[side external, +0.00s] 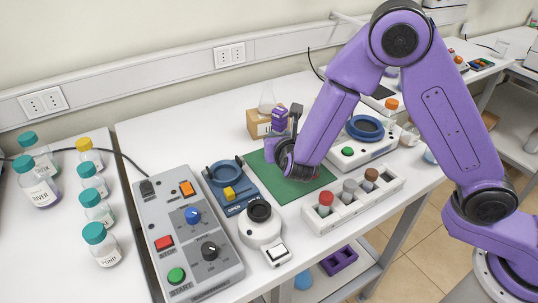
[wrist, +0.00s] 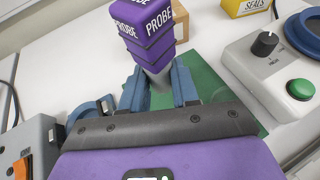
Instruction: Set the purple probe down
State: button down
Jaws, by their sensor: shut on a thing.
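The purple probe (wrist: 146,30) has a stepped block head lettered PROBE and a grey shaft below it. In the wrist view my gripper (wrist: 160,88) is shut on the grey shaft, with one blue finger on each side. In the side view the probe's purple head (side external: 279,118) shows beside my gripper (side external: 287,140), over the far edge of the green mat (side external: 302,193). The mat also shows behind the fingers in the wrist view (wrist: 207,82). The probe's lower tip is hidden, so I cannot tell whether it touches anything.
A cardboard box (side external: 257,122) with a glass flask stands just behind the probe. A blue ring fixture (side external: 222,173) and a grey control box (side external: 187,240) are left. A white rack (side external: 352,208) with several capped vials is in front. A white device (side external: 364,141) stands right.

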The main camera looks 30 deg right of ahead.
jog(key=w+f, duration=0.1)
jog(key=f, duration=0.1)
jog(key=w+a+f, duration=0.1)
jog(key=w, duration=0.1)
jog(key=shift+f, duration=0.4)
jog(key=shift+w+a+f, duration=0.15)
jog(key=shift+f, duration=1.6)
jog(key=shift+f, duration=0.15)
jog(key=c, duration=0.8)
grip_release()
jog(key=shift+c, duration=0.2)
jog(key=shift+r, duration=0.2)
jog(key=v, duration=1.2)
jog(key=shift+f, duration=0.1)
